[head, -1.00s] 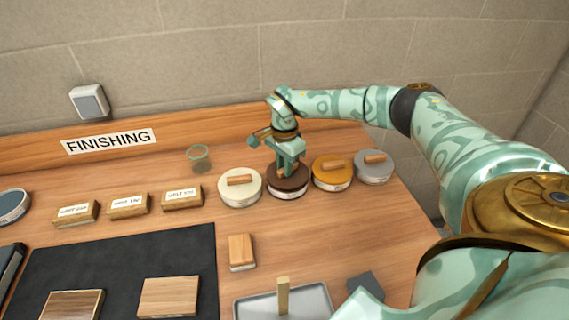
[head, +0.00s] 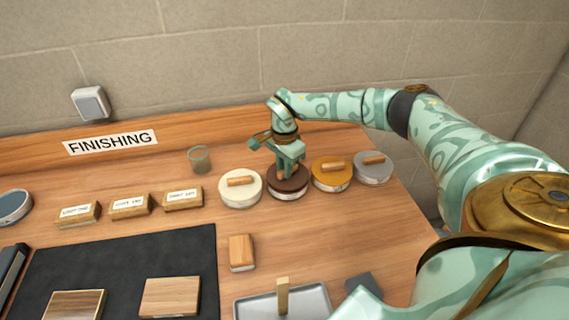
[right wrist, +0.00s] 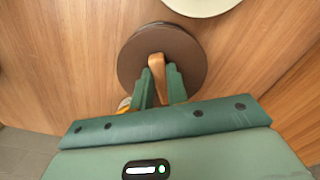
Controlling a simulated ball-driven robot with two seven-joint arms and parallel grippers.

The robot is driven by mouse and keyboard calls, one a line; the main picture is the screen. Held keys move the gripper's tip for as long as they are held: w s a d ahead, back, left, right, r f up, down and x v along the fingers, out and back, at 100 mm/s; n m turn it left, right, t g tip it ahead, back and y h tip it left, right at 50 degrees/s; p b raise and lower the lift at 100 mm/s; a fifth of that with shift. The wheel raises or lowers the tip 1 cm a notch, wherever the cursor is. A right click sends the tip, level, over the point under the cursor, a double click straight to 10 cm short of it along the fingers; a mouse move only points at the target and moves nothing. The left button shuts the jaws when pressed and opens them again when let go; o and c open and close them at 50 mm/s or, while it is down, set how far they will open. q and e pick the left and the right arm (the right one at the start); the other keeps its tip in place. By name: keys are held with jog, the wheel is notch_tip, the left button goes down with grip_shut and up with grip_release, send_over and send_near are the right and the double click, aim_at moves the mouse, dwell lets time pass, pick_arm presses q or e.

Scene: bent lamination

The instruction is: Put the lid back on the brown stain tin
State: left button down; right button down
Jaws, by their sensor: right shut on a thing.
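The brown stain tin (head: 288,195) stands in the row of tins at the back right of the bench. Its dark brown lid (head: 275,183) sits over the tin's top; I cannot tell whether it is fully seated. My right gripper (head: 288,170) is directly above and shut on the lid's wooden handle. In the right wrist view the round brown lid (right wrist: 135,65) shows from above, with the wooden handle (right wrist: 157,62) between the fingers of the right gripper (right wrist: 161,80). My left gripper is not in view.
A white-lidded tin (head: 240,195) stands close on the left, an orange-lidded tin (head: 331,180) close on the right, then a grey-lidded tin (head: 374,172). A glass (head: 199,160) stands behind left. A wooden block (head: 241,252) and a grey tray (head: 255,306) lie in front.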

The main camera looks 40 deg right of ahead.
jog(key=c, duration=0.8)
grip_release()
notch_tip(320, 180, up, 7)
jog(key=p, duration=0.6)
jog(key=shift+p, duration=0.35)
jog(key=shift+c, duration=1.1)
grip_shut()
